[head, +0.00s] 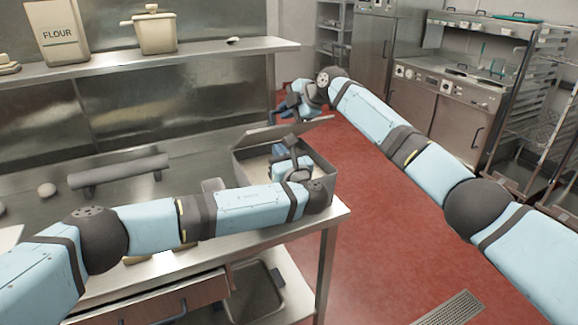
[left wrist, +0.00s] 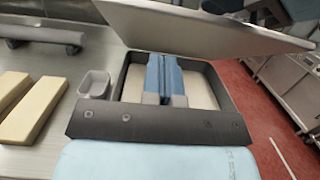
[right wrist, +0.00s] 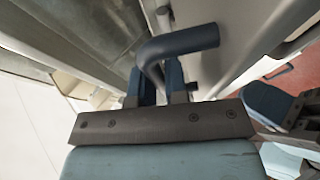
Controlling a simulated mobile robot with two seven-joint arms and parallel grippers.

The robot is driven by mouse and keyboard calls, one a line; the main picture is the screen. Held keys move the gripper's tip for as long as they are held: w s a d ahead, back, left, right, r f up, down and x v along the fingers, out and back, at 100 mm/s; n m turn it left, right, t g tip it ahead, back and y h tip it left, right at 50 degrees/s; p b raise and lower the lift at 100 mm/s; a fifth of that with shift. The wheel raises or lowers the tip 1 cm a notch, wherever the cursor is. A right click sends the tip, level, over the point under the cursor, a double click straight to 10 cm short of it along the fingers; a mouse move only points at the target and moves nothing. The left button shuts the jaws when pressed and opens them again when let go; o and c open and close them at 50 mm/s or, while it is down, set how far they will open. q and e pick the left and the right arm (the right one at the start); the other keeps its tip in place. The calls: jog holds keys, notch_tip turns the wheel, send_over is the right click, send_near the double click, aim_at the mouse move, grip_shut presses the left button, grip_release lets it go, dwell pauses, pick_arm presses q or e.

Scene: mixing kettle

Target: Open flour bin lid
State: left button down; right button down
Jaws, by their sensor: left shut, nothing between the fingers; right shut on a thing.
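The flour bin (head: 321,165) is a grey box at the right end of the counter, with pale flour inside. Its metal lid (head: 262,136) is tilted up and the bin stands partly open; the lid slopes over the bin in the left wrist view (left wrist: 205,28). My right gripper (head: 288,104) is beyond the lid, shut on the dark bent lid handle (right wrist: 180,44). My left gripper (head: 279,161) is shut and empty at the bin's opening, under the raised lid. The left wrist view shows its blue fingers (left wrist: 164,78) over the flour. Their contact with the lid is unclear.
A small grey cup (left wrist: 97,84) and pale blocks (left wrist: 33,110) sit beside the bin. A shelf (head: 200,55) above holds a flour container (head: 57,32) and a pot (head: 155,34). Red floor is clear at right.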

aim_at(271, 131)
pick_arm(q)
jog(key=shift+w+a+r, duration=0.2)
jog(key=shift+w+r, duration=0.25)
jog(key=shift+r, duration=0.35)
jog(key=shift+w+a+r, duration=0.2)
jog(key=shift+w+r, duration=0.25)
jog(key=shift+r, duration=0.3)
